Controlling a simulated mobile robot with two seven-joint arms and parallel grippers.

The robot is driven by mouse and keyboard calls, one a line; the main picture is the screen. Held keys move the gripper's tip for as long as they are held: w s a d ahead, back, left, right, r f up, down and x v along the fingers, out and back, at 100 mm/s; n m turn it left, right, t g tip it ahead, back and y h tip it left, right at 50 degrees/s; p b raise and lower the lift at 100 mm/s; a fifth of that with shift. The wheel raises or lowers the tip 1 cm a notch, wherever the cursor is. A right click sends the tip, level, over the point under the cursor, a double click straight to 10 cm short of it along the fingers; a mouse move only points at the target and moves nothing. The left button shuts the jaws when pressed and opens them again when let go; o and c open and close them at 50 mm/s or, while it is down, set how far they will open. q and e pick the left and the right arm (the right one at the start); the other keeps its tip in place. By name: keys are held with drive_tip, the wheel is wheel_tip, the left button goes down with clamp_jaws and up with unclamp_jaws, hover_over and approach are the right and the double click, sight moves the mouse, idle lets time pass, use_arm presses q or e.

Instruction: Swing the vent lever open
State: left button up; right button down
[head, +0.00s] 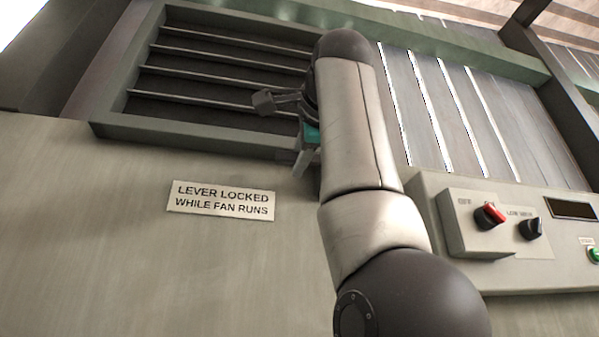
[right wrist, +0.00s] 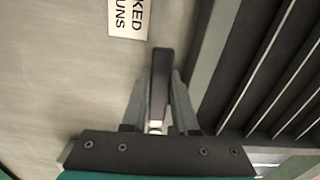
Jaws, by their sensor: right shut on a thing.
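The vent lever (right wrist: 161,68) shows in the right wrist view as a short dark bar with rounded edges, standing out between my fingers. My right gripper (head: 301,165) is at the lower edge of the vent (head: 112,130) in the head view, right of and above the sign. In the right wrist view its two grey fingers (right wrist: 159,92) are shut on the lever, one on each side. In the head view my own arm and hand hide most of the lever, so its angle is hard to tell there. My left gripper is in neither view.
A sign (head: 221,200) reads "LEVER LOCKED WHILE FAN RUNS". At the right, a control box (head: 470,240) carries a red-marked knob (head: 490,215), a black knob (head: 531,229), a dark display (head: 571,208) and a green button (head: 594,255).

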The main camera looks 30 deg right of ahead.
drive_tip(key=shift+r+m, duration=0.3)
drive_tip(key=shift+m, duration=0.1)
drive_tip(key=shift+s, duration=0.1)
drive_tip(key=c, duration=0.7)
unclamp_jaws()
drive_tip(key=b+v, duration=0.3)
drive_tip(key=v, duration=1.2)
drive_tip(key=shift+s, duration=0.15)
